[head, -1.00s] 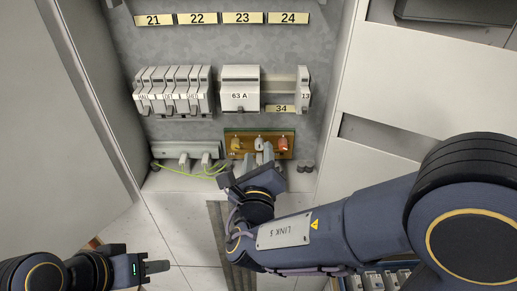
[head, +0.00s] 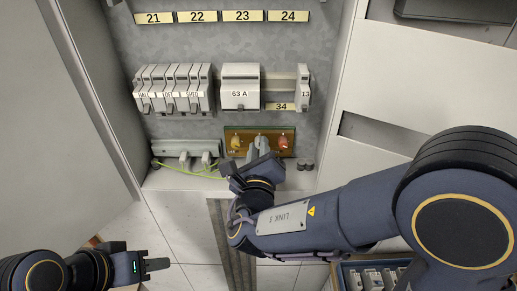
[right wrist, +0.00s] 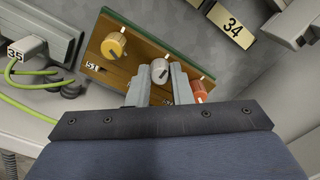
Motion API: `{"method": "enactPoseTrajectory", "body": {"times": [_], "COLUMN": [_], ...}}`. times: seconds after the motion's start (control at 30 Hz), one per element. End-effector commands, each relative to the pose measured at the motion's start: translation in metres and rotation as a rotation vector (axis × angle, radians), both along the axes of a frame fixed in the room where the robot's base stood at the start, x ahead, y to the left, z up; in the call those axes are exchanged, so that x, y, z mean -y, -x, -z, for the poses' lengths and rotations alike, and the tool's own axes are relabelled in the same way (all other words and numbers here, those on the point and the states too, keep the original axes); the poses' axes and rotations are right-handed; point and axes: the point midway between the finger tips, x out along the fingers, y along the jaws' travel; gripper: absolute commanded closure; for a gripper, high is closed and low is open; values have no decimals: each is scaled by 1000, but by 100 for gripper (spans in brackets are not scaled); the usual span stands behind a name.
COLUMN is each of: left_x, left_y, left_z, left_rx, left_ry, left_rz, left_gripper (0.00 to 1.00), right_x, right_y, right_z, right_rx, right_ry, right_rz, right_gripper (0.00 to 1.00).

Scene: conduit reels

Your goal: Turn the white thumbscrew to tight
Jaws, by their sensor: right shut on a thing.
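The white thumbscrew (right wrist: 159,71) sits in the middle of a brown terminal board, between a yellow thumbscrew (right wrist: 114,45) and a red-orange thumbscrew (right wrist: 199,91). The board (head: 247,147) is low on the cabinet's back wall. My right gripper (right wrist: 163,82) is shut on the white thumbscrew, its fingers on either side of the knob. In the head view the right gripper (head: 258,150) covers most of the white thumbscrew. My left gripper (head: 158,265) is far off at the lower left, away from the board; whether its fingers are apart is unclear.
Breakers (head: 175,90) and a 63 A block (head: 239,88) are on the rail above. A grey terminal strip with green-yellow wires (head: 190,168) is left of the board. Cabinet side walls bound the space. A tray of parts (head: 372,277) is at the lower right.

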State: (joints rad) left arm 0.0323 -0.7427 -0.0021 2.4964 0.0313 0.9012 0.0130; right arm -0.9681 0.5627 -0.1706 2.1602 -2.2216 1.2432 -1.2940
Motion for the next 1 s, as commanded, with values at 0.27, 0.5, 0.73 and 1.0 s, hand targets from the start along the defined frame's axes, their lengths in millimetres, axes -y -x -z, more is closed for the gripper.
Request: {"method": "enactPoseTrajectory", "body": {"times": [0.27, 0.5, 0.73, 1.0], "left_x": [0, 0, 0, 0], "left_y": [0, 0, 0, 0], "left_z": [15, 40, 69, 104], "left_rx": [0, 0, 0, 0], "left_ry": [0, 0, 0, 0], "left_rz": [0, 0, 0, 0], "left_gripper": [61, 61, 61, 61], "right_x": [0, 1, 1, 2], "right_y": [0, 0, 0, 0], "right_z": [3, 5, 5, 5], "right_rx": [1, 2, 2, 2], "right_ry": [-98, -288, -508, -764], "right_rz": [0, 0, 0, -1], "right_gripper": [100, 100, 100, 100]}}
